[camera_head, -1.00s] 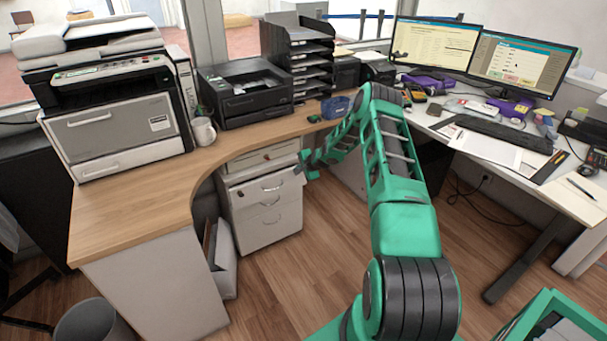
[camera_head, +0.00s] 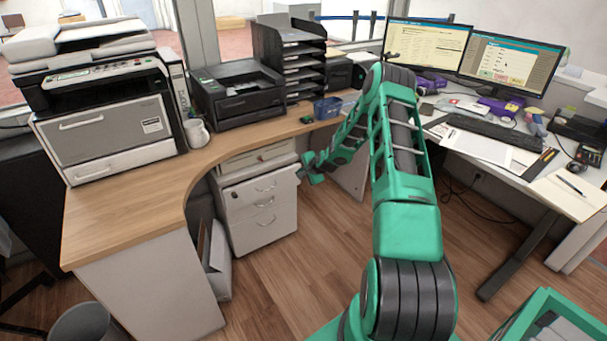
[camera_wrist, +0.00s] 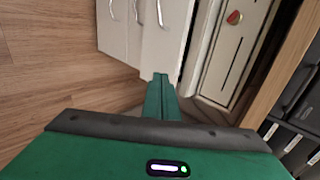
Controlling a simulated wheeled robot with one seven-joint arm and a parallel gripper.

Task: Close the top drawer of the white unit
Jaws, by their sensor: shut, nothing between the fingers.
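The white unit (camera_head: 262,226) stands under the wooden desk, with several handles on its front. Its top drawer (camera_head: 240,197) is the uppermost of the three handled fronts; how far it stands out is hard to tell. In the wrist view, the top drawer front (camera_wrist: 167,38) is the rightmost of three fronts with silver handles. My gripper (camera_head: 303,173) is beside the right edge of the top drawer in the head view. In the wrist view my gripper (camera_wrist: 160,77) is shut and empty, its tips close to the drawer front's edge; contact is unclear.
A pale panel (camera_wrist: 222,45) with a dark slot and red spot lies beside the top drawer. The desk edge (camera_wrist: 274,75) runs close on the right. A bin (camera_head: 85,322) and a green crate (camera_head: 545,318) stand on the floor. Floor before the unit is clear.

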